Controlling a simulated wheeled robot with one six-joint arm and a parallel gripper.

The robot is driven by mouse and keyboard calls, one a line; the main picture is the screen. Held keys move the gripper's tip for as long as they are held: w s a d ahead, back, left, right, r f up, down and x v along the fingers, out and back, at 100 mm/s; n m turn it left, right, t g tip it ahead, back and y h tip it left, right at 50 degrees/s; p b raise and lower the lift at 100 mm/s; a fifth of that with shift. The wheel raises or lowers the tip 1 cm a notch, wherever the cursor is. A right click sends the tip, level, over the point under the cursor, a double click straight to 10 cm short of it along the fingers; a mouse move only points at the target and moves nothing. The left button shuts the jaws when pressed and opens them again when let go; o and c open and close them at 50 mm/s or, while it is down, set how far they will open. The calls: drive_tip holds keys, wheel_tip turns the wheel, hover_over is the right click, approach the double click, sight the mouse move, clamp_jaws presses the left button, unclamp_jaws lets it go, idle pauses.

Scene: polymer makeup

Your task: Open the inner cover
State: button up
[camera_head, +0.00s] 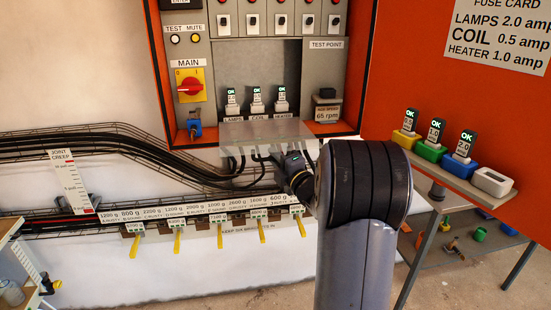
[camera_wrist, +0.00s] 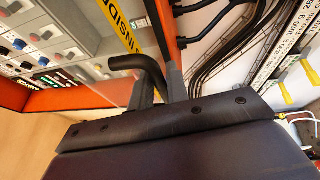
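The orange control cabinet (camera_head: 353,70) stands in the middle of the head view. A pale translucent panel, apparently the inner cover (camera_head: 262,132), juts outward below its grey recess, seemingly folded down. The recess shows fuses labelled lamps, coil and heater (camera_head: 281,97). My gripper (camera_head: 297,168) is by the panel's lower right edge, mostly hidden behind my arm. In the wrist view, the two fingers (camera_wrist: 160,88) flank a bent black handle-like bar (camera_wrist: 138,63), with no clear gap on either side. A yellow label ending in "INSIDE" (camera_wrist: 122,22) is on a grey panel nearby.
Black cables (camera_head: 130,140) run along a wall tray and below the cabinet. Tagged weights with yellow handles (camera_head: 177,243) hang beneath. The open orange door (camera_head: 480,110) is at right, over coloured fuse holders (camera_head: 430,152) and a low table (camera_head: 450,262).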

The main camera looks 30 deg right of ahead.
sight(276, 147)
clamp_jaws()
wheel_tip(276, 147, up, 3)
drive_tip(key=g+p, duration=0.1)
drive_tip(key=p, duration=0.2)
drive_tip(key=shift+r, duration=0.15)
drive_tip(key=shift+r+m+g+p, duration=0.4)
drive_tip(key=shift+r+g+p, duration=0.15)
drive_tip(key=shift+p, duration=0.4)
drive_tip(key=shift+f, duration=0.1)
drive_tip(key=shift+o, duration=0.7)
unclamp_jaws()
drive_tip(key=shift+h, duration=0.3)
